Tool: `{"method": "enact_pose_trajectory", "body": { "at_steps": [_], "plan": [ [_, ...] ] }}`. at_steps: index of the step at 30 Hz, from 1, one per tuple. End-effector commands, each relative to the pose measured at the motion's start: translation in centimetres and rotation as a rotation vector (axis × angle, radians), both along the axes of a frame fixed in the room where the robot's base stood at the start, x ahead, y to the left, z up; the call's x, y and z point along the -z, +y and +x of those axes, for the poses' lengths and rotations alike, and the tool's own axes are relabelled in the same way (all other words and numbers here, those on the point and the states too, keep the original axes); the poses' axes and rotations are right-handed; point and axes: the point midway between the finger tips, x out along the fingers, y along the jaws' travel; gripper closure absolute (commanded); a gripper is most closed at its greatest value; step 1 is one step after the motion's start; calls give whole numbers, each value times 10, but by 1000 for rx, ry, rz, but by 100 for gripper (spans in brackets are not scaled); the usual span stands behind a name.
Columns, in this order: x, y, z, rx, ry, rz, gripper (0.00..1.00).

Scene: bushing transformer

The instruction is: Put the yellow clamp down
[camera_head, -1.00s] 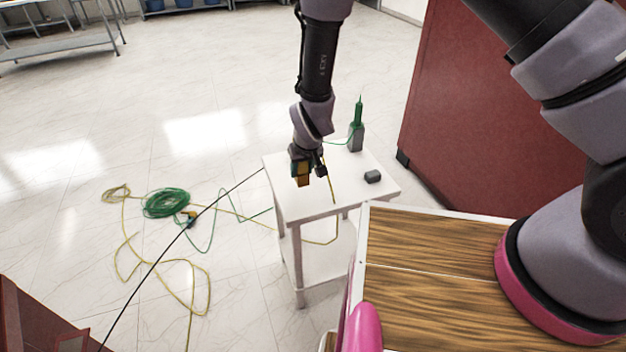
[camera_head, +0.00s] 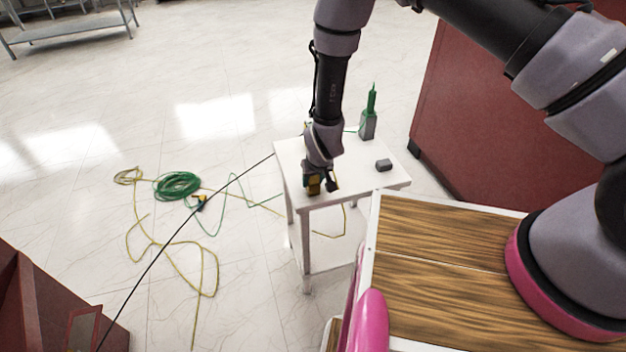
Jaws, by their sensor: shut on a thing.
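My gripper (camera_head: 321,185) points down over the front left part of the small white table (camera_head: 350,182). It is shut on the yellow clamp (camera_head: 313,187), which shows as a small dark and yellow piece at the fingers. The clamp is at or just above the tabletop; I cannot tell whether it touches. A yellow cable hangs below the table's front edge. My gripper hides part of the clamp.
A grey device with a green pointed top (camera_head: 369,115) stands at the table's back. A small dark grey block (camera_head: 383,165) lies at the right. Coiled green cable (camera_head: 177,186) and yellow cable lie on the floor at left. A red cabinet (camera_head: 480,110) stands at right.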

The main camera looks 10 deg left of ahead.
Motion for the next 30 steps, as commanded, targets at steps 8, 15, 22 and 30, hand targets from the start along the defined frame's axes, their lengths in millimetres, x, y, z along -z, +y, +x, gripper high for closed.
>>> {"method": "enact_pose_trajectory", "body": {
  "at_steps": [8, 15, 22, 30],
  "plan": [
    [2, 0, 0, 0, 0, 0, 25],
    [0, 0, 0, 0, 0, 0, 25],
    [-30, -5, -9, -1, -1, 2, 25],
    [-84, -17, -29, -1, -1, 2, 25]
  ]
}}
